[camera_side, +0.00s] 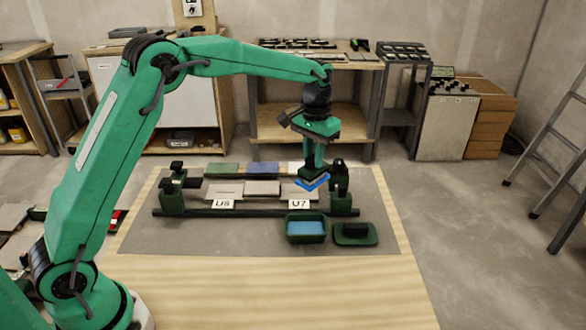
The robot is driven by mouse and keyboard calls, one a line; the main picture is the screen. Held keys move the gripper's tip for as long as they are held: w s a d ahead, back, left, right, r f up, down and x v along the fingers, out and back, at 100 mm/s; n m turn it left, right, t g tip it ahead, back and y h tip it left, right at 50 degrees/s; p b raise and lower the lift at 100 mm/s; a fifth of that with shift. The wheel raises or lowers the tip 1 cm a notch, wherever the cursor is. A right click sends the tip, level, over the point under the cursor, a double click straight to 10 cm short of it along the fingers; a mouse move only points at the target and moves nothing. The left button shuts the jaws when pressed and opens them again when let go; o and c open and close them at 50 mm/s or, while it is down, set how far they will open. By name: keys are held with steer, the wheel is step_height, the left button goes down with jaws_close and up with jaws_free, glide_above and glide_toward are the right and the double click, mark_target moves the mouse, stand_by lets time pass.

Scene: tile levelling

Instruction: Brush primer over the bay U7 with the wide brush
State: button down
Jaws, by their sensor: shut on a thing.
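My gripper (314,168) is shut on the wide brush (313,182), a dark green and pale tool with a blue lower edge. The brush is over the right part of the rack, just behind the U7 label (299,204). The bay U7 (293,191) shows as a pale surface behind that label, partly hidden by the brush. I cannot tell whether the brush touches it. A dark green tray (306,239) with light blue liquid (306,227) in it stands in front of U7.
A dark rail (250,212) runs along the rack's front, with dark clamp blocks (172,200) at its ends. The U8 label (223,204) marks the bay at left. A green holder with a black block (355,231) stands right of the tray. The mat's front (230,240) is clear.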

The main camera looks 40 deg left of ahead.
steer(key=w+a+n, duration=0.5)
steer(key=n, duration=0.3)
steer(key=shift+a+f+n, duration=0.15)
steer(key=shift+a+n, duration=0.15)
steer(key=shift+a, duration=0.1)
steer(key=shift+f, duration=0.2)
steer(key=shift+f, duration=3.8)
steer(key=shift+f, duration=0.5)
steer(key=shift+a, duration=0.1)
steer(key=shift+s+a, duration=0.9)
steer(key=shift+s, duration=0.05)
steer(key=shift+a, duration=0.1)
